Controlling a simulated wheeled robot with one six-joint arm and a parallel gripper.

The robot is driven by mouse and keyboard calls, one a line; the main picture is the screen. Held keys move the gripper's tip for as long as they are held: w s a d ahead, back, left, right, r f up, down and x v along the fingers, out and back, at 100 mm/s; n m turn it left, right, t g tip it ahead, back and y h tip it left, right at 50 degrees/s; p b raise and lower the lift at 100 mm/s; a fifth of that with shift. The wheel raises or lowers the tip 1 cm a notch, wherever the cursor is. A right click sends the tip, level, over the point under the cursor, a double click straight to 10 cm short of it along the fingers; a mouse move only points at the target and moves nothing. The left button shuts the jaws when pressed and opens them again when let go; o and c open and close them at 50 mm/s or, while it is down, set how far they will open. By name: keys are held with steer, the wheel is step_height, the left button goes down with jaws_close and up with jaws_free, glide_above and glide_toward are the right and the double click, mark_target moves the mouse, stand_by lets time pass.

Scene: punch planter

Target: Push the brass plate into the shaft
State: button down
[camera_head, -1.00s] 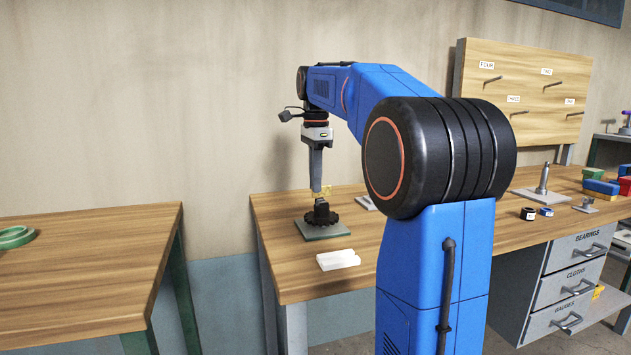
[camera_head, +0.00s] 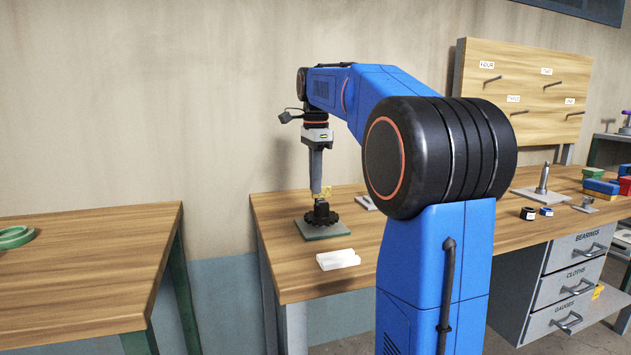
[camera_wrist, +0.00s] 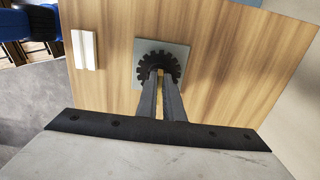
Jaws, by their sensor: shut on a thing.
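The brass plate (camera_head: 326,191) is a small yellowish piece at my fingertips in the head view. My gripper (camera_head: 317,193) points straight down and is shut on it. Directly below is the black shaft (camera_head: 321,209), upright, with a toothed black wheel (camera_head: 322,220) around its foot. They stand on a grey-green base plate (camera_head: 313,235). In the wrist view my gripper (camera_wrist: 159,76) reaches over the toothed wheel (camera_wrist: 158,55). My fingers hide the shaft and the brass plate there. I cannot tell whether the brass plate touches the shaft.
A white block (camera_head: 338,260) lies on the wooden bench (camera_head: 278,268) in front of the base plate. A grey piece (camera_head: 366,203) lies to the right, partly behind my arm. A post on a plate (camera_head: 541,181) stands farther right. A gap separates the left table (camera_head: 90,270).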

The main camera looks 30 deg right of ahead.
steer(key=shift+f, duration=0.95)
steer(key=c, duration=1.8)
jaws_free()
step_height(320, 180, up, 17)
steer(key=shift+r, duration=0.2)
steer(key=shift+s, duration=0.15)
